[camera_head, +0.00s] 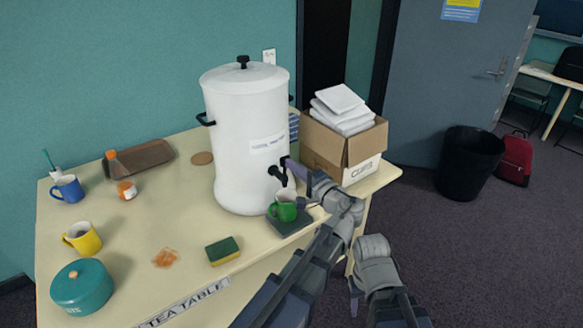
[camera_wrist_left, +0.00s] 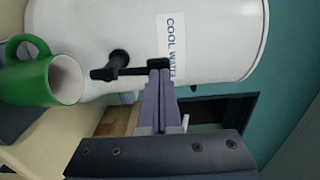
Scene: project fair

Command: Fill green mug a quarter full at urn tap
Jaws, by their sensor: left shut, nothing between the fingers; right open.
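The green mug (camera_head: 284,207) stands upright on a dark drip tray (camera_head: 287,228), below the black tap (camera_head: 279,174) of the white urn (camera_head: 243,120). In the left wrist view the mug (camera_wrist_left: 45,82) shows a pale inside; I cannot tell whether there is water in it. My left gripper (camera_head: 291,166) is shut and empty, its fingertips at the tap. In its wrist view the shut fingers (camera_wrist_left: 158,75) meet the end of the black tap lever (camera_wrist_left: 135,71); contact is likely but not certain. My right gripper (camera_head: 355,292) is open, low beside the table's front edge, apart from everything.
A cardboard box (camera_head: 342,150) with white packs stands right of the urn. A sponge (camera_head: 222,251), teal pot (camera_head: 82,287), yellow mug (camera_head: 82,238), blue mug (camera_head: 68,189) and brown tray (camera_head: 140,160) lie leftward.

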